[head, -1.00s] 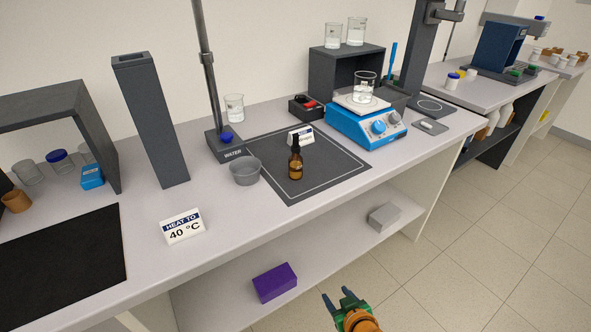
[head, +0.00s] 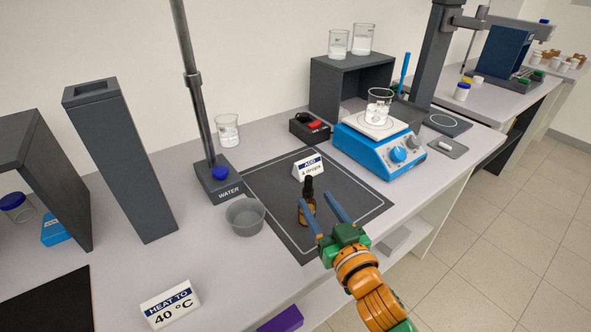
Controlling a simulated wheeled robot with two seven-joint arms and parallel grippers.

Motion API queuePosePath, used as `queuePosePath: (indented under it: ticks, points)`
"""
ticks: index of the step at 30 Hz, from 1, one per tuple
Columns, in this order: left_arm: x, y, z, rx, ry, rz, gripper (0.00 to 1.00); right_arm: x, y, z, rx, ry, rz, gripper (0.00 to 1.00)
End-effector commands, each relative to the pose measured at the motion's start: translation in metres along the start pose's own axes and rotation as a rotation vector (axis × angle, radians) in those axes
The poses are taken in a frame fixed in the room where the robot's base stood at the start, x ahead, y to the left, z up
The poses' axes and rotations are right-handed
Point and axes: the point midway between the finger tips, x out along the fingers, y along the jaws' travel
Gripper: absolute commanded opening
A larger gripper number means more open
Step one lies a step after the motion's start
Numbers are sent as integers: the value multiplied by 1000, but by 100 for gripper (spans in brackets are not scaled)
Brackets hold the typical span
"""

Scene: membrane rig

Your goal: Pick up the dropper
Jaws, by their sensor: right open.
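The dropper, an amber bottle with a black dropper top (head: 308,189), stands upright on the dark mat (head: 345,197) near its front edge. My right gripper (head: 319,204) is open, its two blue fingers pointing at the bottle from the front right. My left gripper is not in view.
A grey bowl (head: 245,217) and the WATER stand (head: 218,182) are left of the bottle. A small card (head: 308,168) stands just behind it. A blue stirrer (head: 380,152) with a beaker (head: 378,106) is at the back right. The mat's right part is clear.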

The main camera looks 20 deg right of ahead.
Motion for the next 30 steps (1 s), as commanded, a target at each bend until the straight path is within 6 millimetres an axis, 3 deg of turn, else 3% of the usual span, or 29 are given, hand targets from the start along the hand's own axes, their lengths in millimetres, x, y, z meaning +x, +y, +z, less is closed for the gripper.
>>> queuePosePath:
  ticks: [5,12,20,25,26,30]
  points:
    - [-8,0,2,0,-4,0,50,20,0,-4,0,2,1,56]
    - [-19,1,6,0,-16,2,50,63,0,-6,-1,1,1,56]
    - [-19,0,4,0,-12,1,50,70,-1,-4,-1,0,0,56]
    - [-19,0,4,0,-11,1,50,70,0,-4,-1,0,0,15]
    - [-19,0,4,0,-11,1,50,70,0,-4,-1,0,0,11]
    - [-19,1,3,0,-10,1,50,70,-1,-4,-1,0,0,11]
